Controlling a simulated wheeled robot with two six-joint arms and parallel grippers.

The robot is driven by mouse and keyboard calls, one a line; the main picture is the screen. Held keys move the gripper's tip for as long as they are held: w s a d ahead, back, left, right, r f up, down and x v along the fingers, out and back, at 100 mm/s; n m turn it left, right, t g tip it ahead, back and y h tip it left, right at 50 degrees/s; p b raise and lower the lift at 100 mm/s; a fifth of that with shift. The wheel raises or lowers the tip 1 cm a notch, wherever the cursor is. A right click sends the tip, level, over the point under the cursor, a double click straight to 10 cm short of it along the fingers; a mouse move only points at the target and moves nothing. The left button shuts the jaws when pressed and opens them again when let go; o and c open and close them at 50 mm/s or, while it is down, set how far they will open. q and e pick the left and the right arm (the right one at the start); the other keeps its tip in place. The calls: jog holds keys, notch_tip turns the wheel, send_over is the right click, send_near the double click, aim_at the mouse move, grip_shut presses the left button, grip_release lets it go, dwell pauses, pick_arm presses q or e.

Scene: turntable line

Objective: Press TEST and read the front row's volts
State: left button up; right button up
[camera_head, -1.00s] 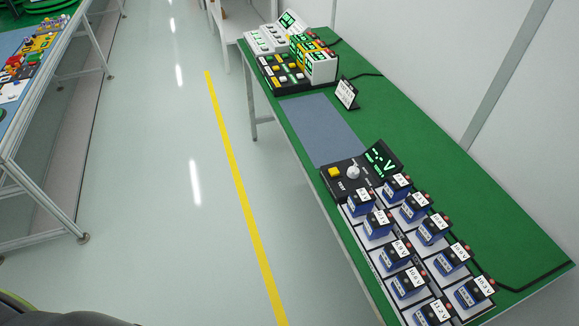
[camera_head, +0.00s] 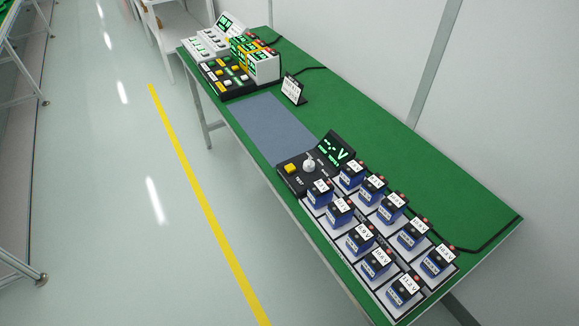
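The tester (camera_head: 305,172) is a black box on the green table, with a yellow button (camera_head: 290,169) at its left and a white knob (camera_head: 309,162) beside it. The word by the button is too small to read surely. Its tilted display (camera_head: 336,149) shows green dashes and a V. Several blue batteries with white volt labels stand in two rows on pale trays. The front row runs from the battery by the tester (camera_head: 320,195) to the nearest one (camera_head: 403,291), whose label seems to read 11.2 V. Neither gripper is in view.
A blue-grey mat (camera_head: 272,128) lies bare on the table. Beyond it stand a black button panel (camera_head: 226,80), display boxes (camera_head: 262,66) and a small sign (camera_head: 292,89). The floor left of the table, with a yellow line (camera_head: 200,192), is clear.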

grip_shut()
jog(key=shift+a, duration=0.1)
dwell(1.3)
